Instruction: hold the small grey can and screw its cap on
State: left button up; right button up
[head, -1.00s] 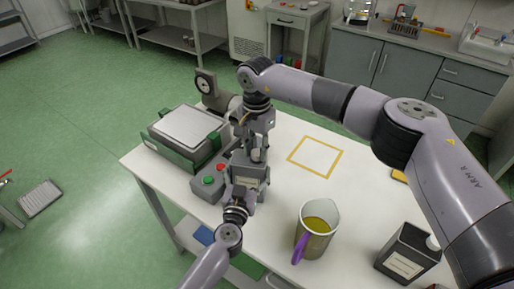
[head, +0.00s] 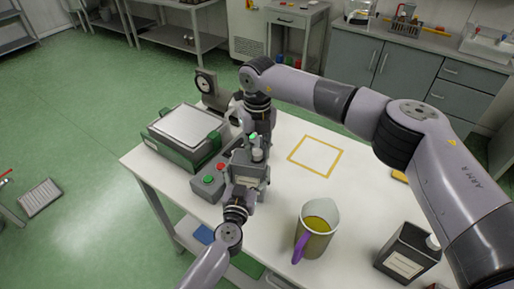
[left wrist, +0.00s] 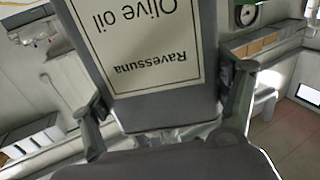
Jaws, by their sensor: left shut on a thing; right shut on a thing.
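The small grey can (head: 250,172) stands above the table's left part, in my left gripper (head: 243,180). In the left wrist view the grey can (left wrist: 150,122) fills the middle, its cream label "Ravessuna Olive oil" upside down. The left gripper's fingers (left wrist: 165,112) close on it from both sides. My right gripper (head: 257,150) comes from above, directly over the can's top, and is shut on the cap. The cap is small and mostly hidden by the fingers; I cannot tell how far it sits on the neck.
A scale (head: 185,133) and a control box with red and green buttons (head: 209,180) stand close left of the can. A jug with a purple handle (head: 318,240) and a dark canister (head: 405,255) stand at the front right. The yellow-outlined square (head: 316,155) is empty.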

jog(key=m, duration=0.3)
jog(key=shift+m, duration=0.4)
jog(key=o, duration=0.8)
notch_tip(320, 180, up, 12)
pick_arm(q)
jog(key=o, duration=2.3)
